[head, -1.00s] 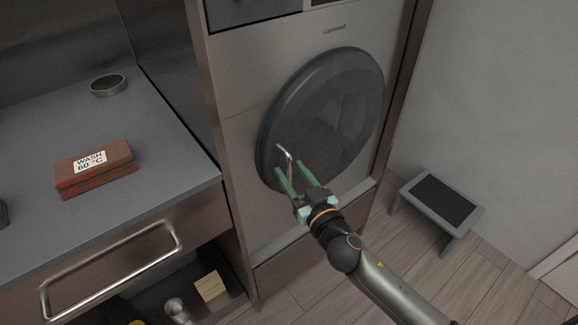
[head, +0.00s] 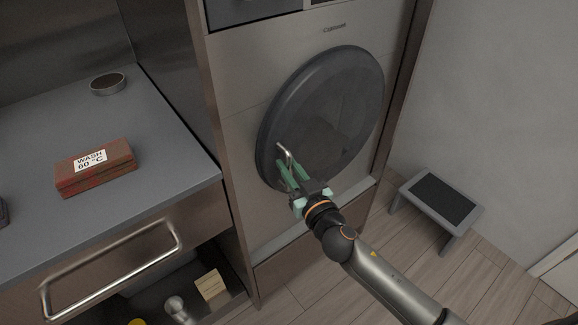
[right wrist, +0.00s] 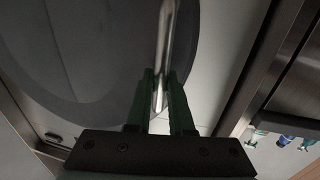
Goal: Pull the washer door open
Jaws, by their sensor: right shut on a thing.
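The washer door (head: 345,85) is a round dark door on the front of the grey washer (head: 240,75); it looks closed. Its metal handle (head: 284,151) is a short bar at the lower left of the door. My right gripper (head: 286,170) is shut on the handle, with its green fingers on either side of the bar. My left gripper is not in view.
A counter (head: 140,190) with a red box labelled "WASH 60 °C" (head: 95,168) and a round tin (head: 108,83) is at left. A drawer with a bar handle (head: 110,270) is below it. A grey step stool (head: 436,200) stands on the floor at right.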

